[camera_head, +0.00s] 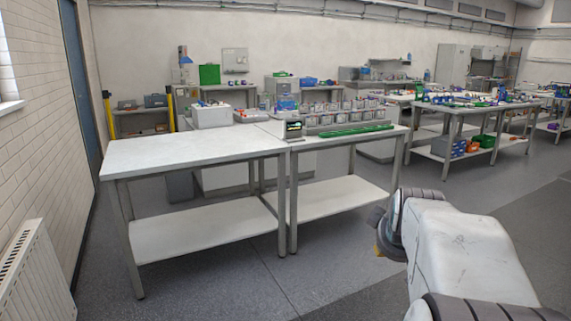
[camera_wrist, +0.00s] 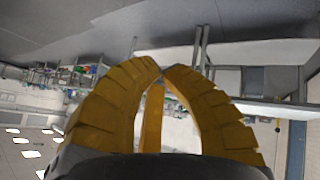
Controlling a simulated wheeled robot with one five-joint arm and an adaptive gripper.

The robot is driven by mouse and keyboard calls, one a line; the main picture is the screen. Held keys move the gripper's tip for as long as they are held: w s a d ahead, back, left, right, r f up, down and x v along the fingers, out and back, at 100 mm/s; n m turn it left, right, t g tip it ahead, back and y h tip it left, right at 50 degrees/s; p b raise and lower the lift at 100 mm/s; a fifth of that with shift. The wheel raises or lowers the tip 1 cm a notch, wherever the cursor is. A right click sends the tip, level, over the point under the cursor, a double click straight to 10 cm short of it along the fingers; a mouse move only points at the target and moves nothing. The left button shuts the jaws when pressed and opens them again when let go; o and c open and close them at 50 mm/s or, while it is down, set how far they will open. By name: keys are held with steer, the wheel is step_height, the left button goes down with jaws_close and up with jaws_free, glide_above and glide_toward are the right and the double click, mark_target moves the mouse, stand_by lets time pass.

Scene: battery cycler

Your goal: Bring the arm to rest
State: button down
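My arm (camera_head: 455,245) reaches up from the lower right of the head view, over the floor and to the right of the tables. A little yellow of my gripper shows behind its wrist in the head view; the rest is hidden. In the wrist view the yellow, ridged fingers of my gripper (camera_wrist: 162,72) curve inward and their tips come together. Nothing shows between them. The room looks upside down in that view.
A bare white table (camera_head: 190,148) stands at the left, joined to a table with a battery cycler rack (camera_head: 345,118), a green strip (camera_head: 355,130) and a small display device (camera_head: 293,129). A radiator (camera_head: 38,275) lines the left wall. Floor (camera_head: 340,275) is clear before the tables.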

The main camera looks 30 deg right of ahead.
steer(key=s+a+n+y+p, duration=0.1)
steer(key=s+a+y+p, duration=0.25)
steer(key=a, duration=1.35)
steer(key=s+a+f+n+g+y+p, duration=0.1)
steer(key=s+a+p, duration=0.3)
steer(key=s+a, duration=0.5)
steer(key=shift+a+f+g+y, duration=0.45)
steer(key=shift+a+g+y, duration=0.25)
steer(key=shift+g, duration=0.2)
steer(key=shift+s, duration=0.1)
